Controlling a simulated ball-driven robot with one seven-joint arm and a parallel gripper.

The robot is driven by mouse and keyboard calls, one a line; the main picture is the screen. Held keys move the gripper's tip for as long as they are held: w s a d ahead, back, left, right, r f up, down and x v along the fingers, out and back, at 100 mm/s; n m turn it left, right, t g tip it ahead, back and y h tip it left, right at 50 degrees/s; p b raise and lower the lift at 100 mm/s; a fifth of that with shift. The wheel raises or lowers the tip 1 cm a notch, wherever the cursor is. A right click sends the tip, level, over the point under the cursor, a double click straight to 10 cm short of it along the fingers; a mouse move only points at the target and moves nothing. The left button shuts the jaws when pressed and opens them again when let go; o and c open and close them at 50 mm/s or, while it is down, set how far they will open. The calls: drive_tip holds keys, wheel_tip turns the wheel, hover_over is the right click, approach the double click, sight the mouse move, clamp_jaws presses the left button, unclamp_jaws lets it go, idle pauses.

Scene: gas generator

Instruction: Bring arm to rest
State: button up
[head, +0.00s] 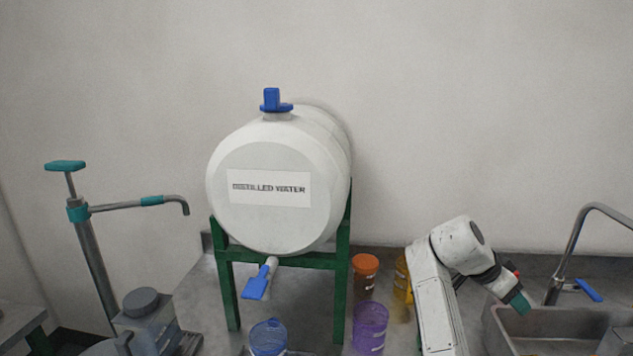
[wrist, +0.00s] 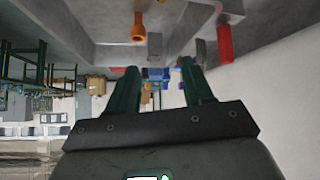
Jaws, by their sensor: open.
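My arm (head: 455,265) rises at the lower right in the head view and bends over toward the sink. My gripper (head: 519,301) is beside the sink's left rim, with its teal fingers pointing down and right. In the wrist view my gripper (wrist: 158,70) shows two dark green fingers set well apart, with nothing between them. It is open and empty.
A distilled water tank (head: 270,190) stands on a green frame (head: 341,275) left of my arm. An orange-lidded jar (head: 365,272) and a purple container (head: 370,325) sit between them. A sink (head: 560,325) with a tap (head: 568,250) is at right.

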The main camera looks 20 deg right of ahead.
drive_tip(key=s+a+f+n+t+y, duration=0.2)
drive_tip(key=a+f+n, duration=0.3)
drive_tip(key=a, duration=0.3)
drive_tip(key=s+a+f+n+t+y, duration=0.2)
drive_tip(key=a+f+n, duration=0.3)
drive_tip(key=a, duration=0.3)
drive_tip(key=s+a+f+n+t+y, duration=0.2)
drive_tip(key=a+f+n, duration=0.4)
drive_tip(key=a, duration=0.3)
drive_tip(key=shift+s+a+f+t, duration=0.1)
drive_tip(key=shift+s+f+t, duration=0.2)
drive_tip(key=shift+s, duration=0.35)
drive_tip(key=shift+s+f+t, duration=0.25)
drive_tip(key=shift+s+t, duration=0.05)
drive_tip(key=shift+s, duration=0.35)
drive_tip(key=s+a+n+y, duration=0.2)
drive_tip(key=s+a+n, duration=0.2)
drive_tip(key=a, duration=0.2)
drive_tip(key=s+f+g+b, duration=0.3)
drive_tip(key=s+f+b, duration=0.5)
drive_tip(key=s+f, duration=0.3)
wheel_tip(320, 180, down, 3)
drive_tip(key=shift+s+d+f, duration=0.1)
drive_tip(key=shift+s+d, duration=0.05)
drive_tip(key=shift+s, duration=0.1)
